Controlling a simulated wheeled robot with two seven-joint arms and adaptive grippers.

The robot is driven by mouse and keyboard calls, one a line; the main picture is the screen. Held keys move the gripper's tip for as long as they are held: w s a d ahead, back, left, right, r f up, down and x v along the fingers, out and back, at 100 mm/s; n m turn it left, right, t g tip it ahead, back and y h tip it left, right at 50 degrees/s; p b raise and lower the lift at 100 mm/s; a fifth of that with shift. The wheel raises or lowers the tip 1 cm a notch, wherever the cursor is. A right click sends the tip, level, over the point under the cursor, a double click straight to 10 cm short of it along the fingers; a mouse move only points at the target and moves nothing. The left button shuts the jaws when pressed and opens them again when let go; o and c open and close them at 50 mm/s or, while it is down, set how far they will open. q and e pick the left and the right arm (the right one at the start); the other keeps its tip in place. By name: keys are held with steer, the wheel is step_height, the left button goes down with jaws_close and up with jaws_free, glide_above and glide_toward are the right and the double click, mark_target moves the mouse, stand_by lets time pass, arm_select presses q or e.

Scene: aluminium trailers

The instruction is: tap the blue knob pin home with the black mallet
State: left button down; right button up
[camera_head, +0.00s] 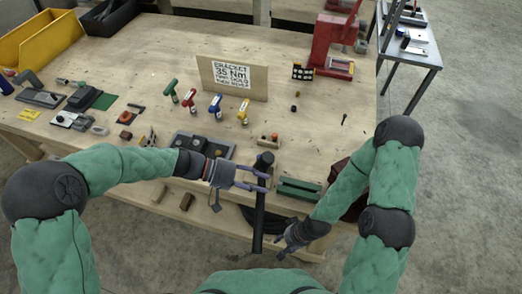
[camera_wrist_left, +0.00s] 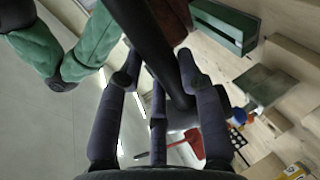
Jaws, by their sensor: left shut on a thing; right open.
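The black mallet (camera_head: 259,215) is held upright at the table's front edge, its dark head (camera_head: 264,160) at the top and its handle hanging down. My left gripper (camera_head: 264,182) has its fingers around the handle just below the head. In the left wrist view the mallet handle (camera_wrist_left: 150,45) runs between the fingers of the left gripper (camera_wrist_left: 158,95). A small blue knob (camera_wrist_left: 238,114) shows beyond the mallet head there; how deep its pin sits cannot be told. My right gripper (camera_head: 288,238) is open and empty, low, to the right of the handle's lower end.
A green open box (camera_head: 299,189) lies right of the mallet. A dark tray (camera_head: 186,143) lies to its left. Coloured T-handled tools, including a blue one (camera_head: 215,104), stand before a lettered board (camera_head: 250,80). A red press (camera_head: 326,45) stands behind. The table's right middle is mostly clear.

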mark_target(261, 164)
arm_select(q)
steer(key=w+r+n+t+h, duration=0.1)
steer(key=r, duration=0.1)
steer(key=w+d+r+n+t+h, duration=0.1)
steer(key=w+r, duration=0.1)
steer(key=w+r+t+h+p, duration=0.1)
steer(key=r, duration=0.1)
steer(key=shift+w+d+n+t+h, duration=0.15)
steer(key=shift+w+n+t+h, duration=0.2)
steer(key=shift+n+t+h, duration=0.05)
steer(key=shift+w+r+n+t, duration=0.3)
steer(key=shift+w+r+t, duration=0.1)
steer(key=shift+w+t, duration=0.1)
steer(key=shift+s, duration=0.15)
step_height(261, 164, down, 5)
steer(key=b, duration=0.5)
